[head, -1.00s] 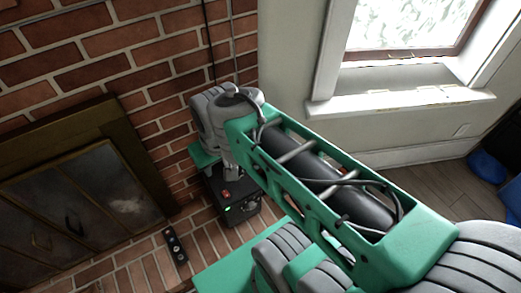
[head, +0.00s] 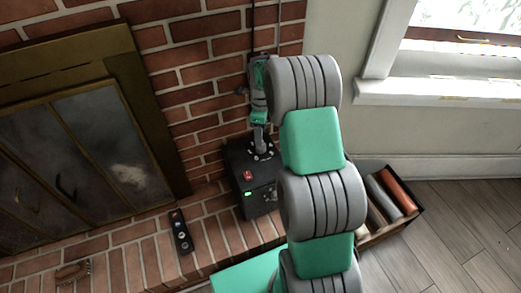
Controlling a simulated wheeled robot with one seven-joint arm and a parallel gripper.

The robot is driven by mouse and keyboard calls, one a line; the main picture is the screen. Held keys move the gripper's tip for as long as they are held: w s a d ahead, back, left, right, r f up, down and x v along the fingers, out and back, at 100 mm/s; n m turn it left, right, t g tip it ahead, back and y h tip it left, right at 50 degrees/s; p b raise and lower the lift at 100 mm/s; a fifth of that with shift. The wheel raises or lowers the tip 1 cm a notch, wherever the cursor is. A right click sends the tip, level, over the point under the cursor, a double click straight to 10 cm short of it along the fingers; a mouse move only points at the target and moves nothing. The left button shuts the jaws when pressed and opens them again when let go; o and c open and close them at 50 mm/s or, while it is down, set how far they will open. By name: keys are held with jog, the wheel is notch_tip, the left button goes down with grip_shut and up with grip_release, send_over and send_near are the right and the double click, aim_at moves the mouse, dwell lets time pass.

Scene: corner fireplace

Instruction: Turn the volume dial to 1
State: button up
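A black box (head: 238,170) stands on the brick hearth against the brick wall. It has a red switch (head: 248,176) and a small lit green light (head: 248,193) on it. Pale markings (head: 268,156) show on its top near the back, where the volume dial seems to be; the dial itself is mostly hidden. My gripper (head: 261,146) points down at these markings, at or just above them. It is small and partly behind my arm, so I cannot tell whether its fingers are open or shut, or whether they touch the dial.
A fireplace with glass doors (head: 85,135) is at the left. A black strip with round buttons (head: 181,232) and a brown-handled item (head: 72,271) lie on the hearth. A crate with rolls (head: 421,212) stands on the floor right of my arm. Cables run up the wall.

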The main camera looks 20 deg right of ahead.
notch_tip(320, 180, down, 6)
jog(key=shift+a+f+b, duration=0.1)
jog(key=shift+b, duration=0.5)
jog(key=shift+c, duration=0.5)
grip_shut()
